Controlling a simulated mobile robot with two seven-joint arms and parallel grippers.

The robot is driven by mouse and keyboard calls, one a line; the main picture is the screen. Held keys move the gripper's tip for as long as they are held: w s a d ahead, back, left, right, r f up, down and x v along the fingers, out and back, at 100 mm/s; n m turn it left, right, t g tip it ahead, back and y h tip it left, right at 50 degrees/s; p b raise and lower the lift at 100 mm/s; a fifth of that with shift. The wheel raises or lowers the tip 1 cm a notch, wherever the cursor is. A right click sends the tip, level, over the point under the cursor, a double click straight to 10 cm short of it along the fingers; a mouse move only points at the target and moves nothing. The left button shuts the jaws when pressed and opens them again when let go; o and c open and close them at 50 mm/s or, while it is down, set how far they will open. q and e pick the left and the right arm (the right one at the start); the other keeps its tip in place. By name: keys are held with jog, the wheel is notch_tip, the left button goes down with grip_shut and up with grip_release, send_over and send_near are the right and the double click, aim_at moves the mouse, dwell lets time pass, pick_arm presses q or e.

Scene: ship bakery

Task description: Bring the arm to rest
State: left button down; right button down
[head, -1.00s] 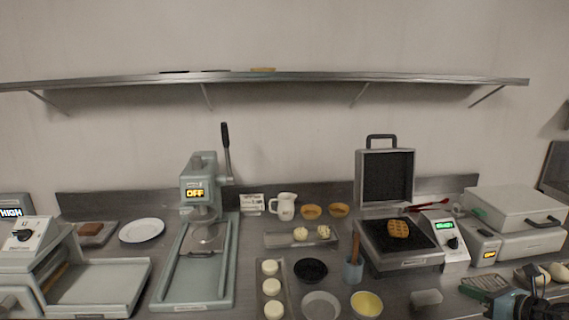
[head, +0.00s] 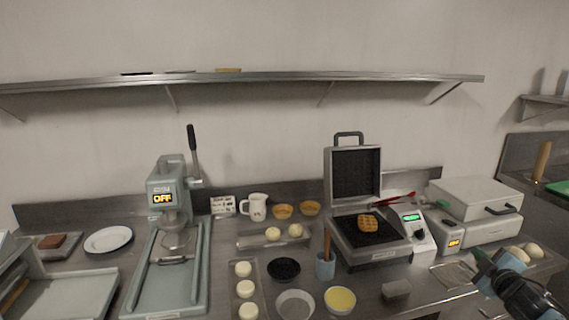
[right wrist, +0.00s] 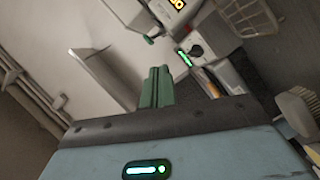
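My right arm reaches in at the lower right of the head view. Its gripper (head: 484,262) has green fingers and is above the counter, in front of the closed grey press. In the right wrist view the green fingers (right wrist: 157,88) stand side by side with no visible gap and hold nothing that I can see. My left arm and gripper are out of view.
An open waffle iron (head: 388,254) with a waffle (head: 367,222) stands left of the right gripper. A grey block (head: 397,288) lies on the counter.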

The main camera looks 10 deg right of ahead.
jog(key=s+a+f+m+g+y, duration=0.15)
jog(key=s+a+f, duration=0.35)
jog(key=a+f, duration=0.5)
jog(key=s+a+f+m+g+y, duration=0.1)
jog(key=s+a+f+g+y, duration=0.1)
jog(key=s+a+f, duration=0.7)
jog(key=s+a+f+m+g+y, duration=0.1)
jog(key=s+a+f+m, duration=0.1)
jog(key=s+a+f, duration=0.3)
jog(key=s+a+f+m+g+y, duration=0.1)
jog(key=s+a+f, duration=0.4)
jog(key=s+a, duration=0.8)
jog(key=a+m+y, duration=0.1)
jog(key=a, duration=0.2)
jog(key=shift+f+g, duration=0.2)
jog(key=shift+g, duration=0.15)
jog(key=shift+s, duration=0.1)
